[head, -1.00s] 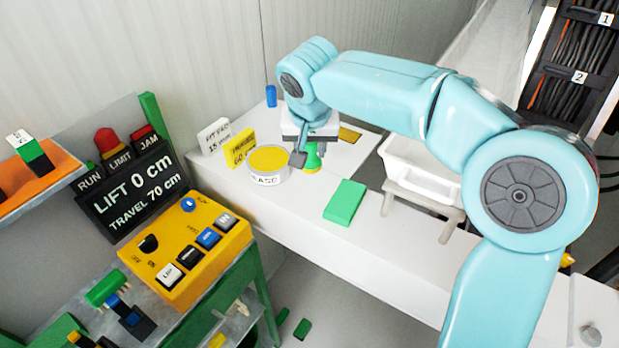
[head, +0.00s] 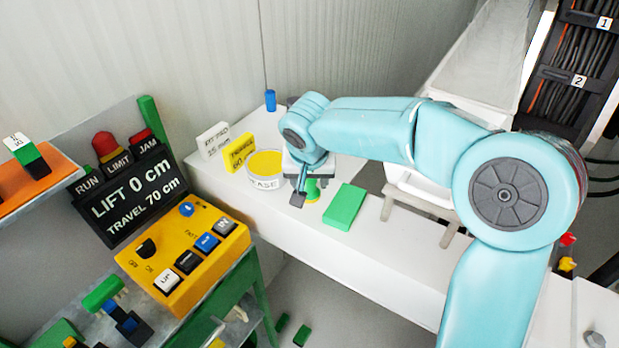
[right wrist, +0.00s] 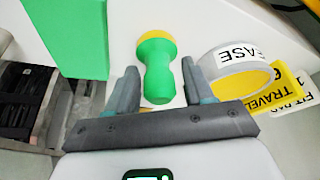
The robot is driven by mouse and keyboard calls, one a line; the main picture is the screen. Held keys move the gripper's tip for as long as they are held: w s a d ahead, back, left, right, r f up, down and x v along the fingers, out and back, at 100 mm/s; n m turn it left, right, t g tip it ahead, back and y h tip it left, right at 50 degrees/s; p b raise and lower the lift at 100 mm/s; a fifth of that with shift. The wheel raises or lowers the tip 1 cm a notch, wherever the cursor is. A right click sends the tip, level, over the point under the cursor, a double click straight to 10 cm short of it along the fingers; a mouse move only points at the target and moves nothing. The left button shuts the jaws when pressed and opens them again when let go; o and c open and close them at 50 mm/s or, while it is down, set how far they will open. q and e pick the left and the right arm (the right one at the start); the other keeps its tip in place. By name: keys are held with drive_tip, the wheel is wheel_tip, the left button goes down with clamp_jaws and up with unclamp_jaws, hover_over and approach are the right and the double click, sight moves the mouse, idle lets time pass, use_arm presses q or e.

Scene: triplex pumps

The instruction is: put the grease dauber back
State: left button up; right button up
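The grease dauber (head: 313,188) has a green waisted handle and a yellow end. It stands about upright on the white bench, just right of the grease pot (head: 265,169). In the right wrist view the dauber (right wrist: 157,72) is between the two fingers, with its yellow end farther away. My right gripper (right wrist: 158,85) is open, with a narrow gap on each side of the handle. In the head view the right gripper (head: 306,191) points down at the dauber and partly hides it. What lies right under its yellow end is hard to see. My left gripper is not in view.
A green block (head: 343,207) lies close to the right of the dauber. Yellow (head: 239,152) and white (head: 213,140) label cards stand behind the pot. A white bin (head: 408,179) is to the right. The yellow control box (head: 185,255) is at the lower left.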

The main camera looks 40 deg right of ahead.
drive_tip(key=shift+r, duration=0.1)
drive_tip(key=v, duration=1.2)
drive_tip(key=shift+r, duration=0.1)
drive_tip(key=shift+s, duration=0.1)
